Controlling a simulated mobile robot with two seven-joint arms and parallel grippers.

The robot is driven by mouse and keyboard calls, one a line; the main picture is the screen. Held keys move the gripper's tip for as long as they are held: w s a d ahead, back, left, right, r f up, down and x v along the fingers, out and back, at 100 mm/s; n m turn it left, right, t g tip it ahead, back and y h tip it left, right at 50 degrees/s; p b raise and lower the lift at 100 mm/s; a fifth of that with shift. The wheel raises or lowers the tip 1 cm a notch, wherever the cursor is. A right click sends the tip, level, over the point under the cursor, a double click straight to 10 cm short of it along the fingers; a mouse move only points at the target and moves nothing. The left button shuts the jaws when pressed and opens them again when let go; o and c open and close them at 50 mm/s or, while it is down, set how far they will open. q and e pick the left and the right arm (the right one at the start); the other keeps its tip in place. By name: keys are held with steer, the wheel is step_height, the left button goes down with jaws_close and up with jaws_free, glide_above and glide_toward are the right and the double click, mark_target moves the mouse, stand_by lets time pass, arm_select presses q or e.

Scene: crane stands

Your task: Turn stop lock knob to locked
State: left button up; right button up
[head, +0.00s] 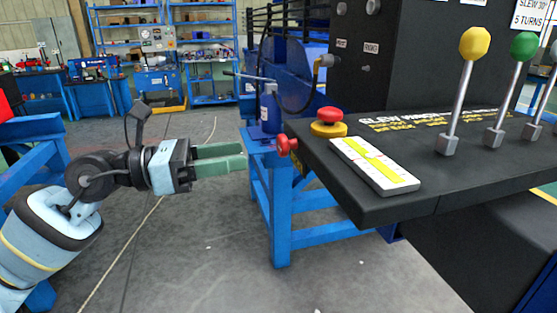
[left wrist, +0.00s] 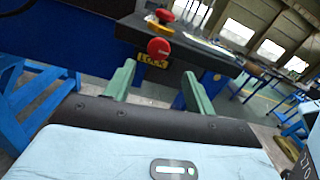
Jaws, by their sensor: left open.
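The stop lock knob (head: 288,145) is a small red knob on the left side face of the dark console (head: 375,205). In the left wrist view the red knob (left wrist: 158,47) sits above a yellow label reading LOCK (left wrist: 153,61). My left gripper (head: 243,158) is open and empty, its green fingers pointing right toward the knob with a gap between. In the left wrist view the knob shows just beyond the space between the fingertips (left wrist: 159,71). I cannot tell the knob's turned position. My right gripper is not in view.
A red mushroom button on a yellow base (head: 328,123) and a white-yellow plate (head: 375,165) are on the console top. Levers with yellow (head: 474,43) and green (head: 523,46) balls stand to the right. A blue stand (head: 282,205) is beneath the knob. Open floor lies left.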

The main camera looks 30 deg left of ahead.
mark_target(278, 144)
arm_select(q)
steer(key=shift+w+d+r+m+y+p, duration=0.25)
steer(key=shift+w+d+r+p, duration=0.15)
steer(key=shift+w+d, duration=0.25)
steer(key=shift+w+d+r+m+y+p, duration=0.15)
steer(key=shift+w+d+r+m+p, duration=0.2)
steer(key=shift+w, duration=0.45)
steer(key=shift+p+x, duration=0.45)
steer(key=shift+x, duration=1.55)
steer(key=shift+f, duration=0.2)
steer(key=c, duration=0.9)
steer(key=shift+c, duration=0.2)
